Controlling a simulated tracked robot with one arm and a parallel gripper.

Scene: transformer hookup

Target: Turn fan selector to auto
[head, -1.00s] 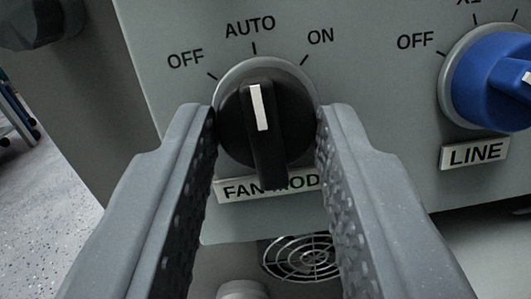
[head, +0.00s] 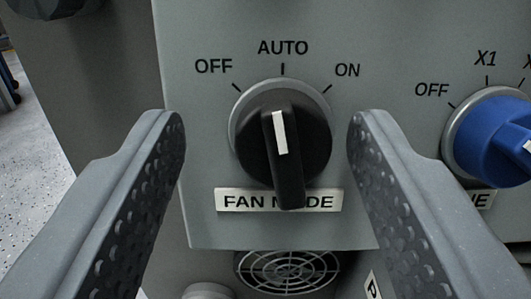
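The fan selector (head: 286,150) is a black round knob with a raised grip bar and a white pointer line, above a FAN MODE label (head: 236,201). OFF, AUTO (head: 283,47) and ON are printed above it, each with a tick mark. The white pointer line points up, close to the AUTO tick and leaning slightly to the left of it. My gripper (head: 266,125) is open, with one finger on each side of the knob. Clear gaps show between both fingers and the knob. The fingers hide parts of the panel's lower sides.
A blue LINE selector knob (head: 492,138) with OFF and X1 marks stands close to the right finger. A round vent grille (head: 287,270) lies below the panel. A dark rounded part (head: 50,6) is at the upper left, with speckled floor below it.

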